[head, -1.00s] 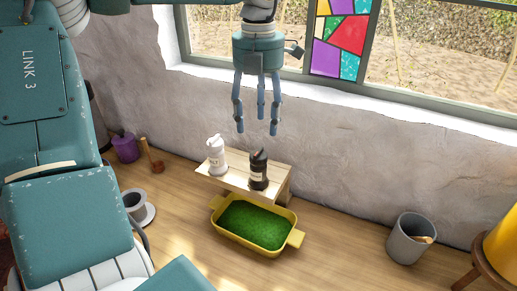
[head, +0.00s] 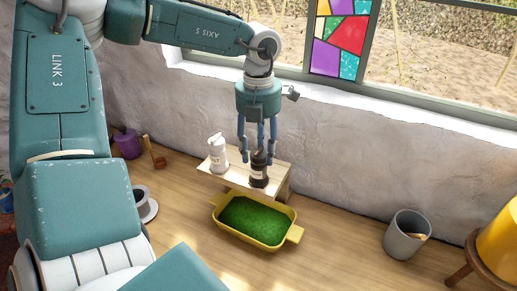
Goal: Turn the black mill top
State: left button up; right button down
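The black mill (head: 259,177) stands upright on a small wooden shelf (head: 226,177), with a pale label on its body. The fingers look apart from each other; whether any touches the top is too small to tell. My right gripper is not in view.
A yellow dish (head: 286,237) filled with green sits in front of the shelf. A grey bin (head: 401,241) and a yellow object on a stool (head: 467,266) stand at the right. The wall is close behind.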

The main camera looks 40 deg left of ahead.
pick_arm(q)
jog(key=c, duration=0.7)
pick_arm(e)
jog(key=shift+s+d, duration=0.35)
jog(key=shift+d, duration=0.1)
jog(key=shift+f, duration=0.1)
pick_arm(q)
jog(key=shift+f+m+b, duration=0.1)
jog(key=shift+m+b, duration=0.5)
jog(key=shift+b, duration=0.2)
jog(key=shift+m+b, duration=1.05)
jog(key=shift+m, duration=0.15)
jog(key=shift+m+b, duration=0.55)
jog(key=shift+m, duration=0.35)
jog(key=shift+m+b, duration=0.4)
jog(key=shift+m, duration=0.9)
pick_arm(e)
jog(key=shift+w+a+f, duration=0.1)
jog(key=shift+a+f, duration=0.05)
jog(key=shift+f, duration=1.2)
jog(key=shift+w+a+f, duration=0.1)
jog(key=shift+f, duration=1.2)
pick_arm(q)
jog(key=shift+m, duration=0.9)
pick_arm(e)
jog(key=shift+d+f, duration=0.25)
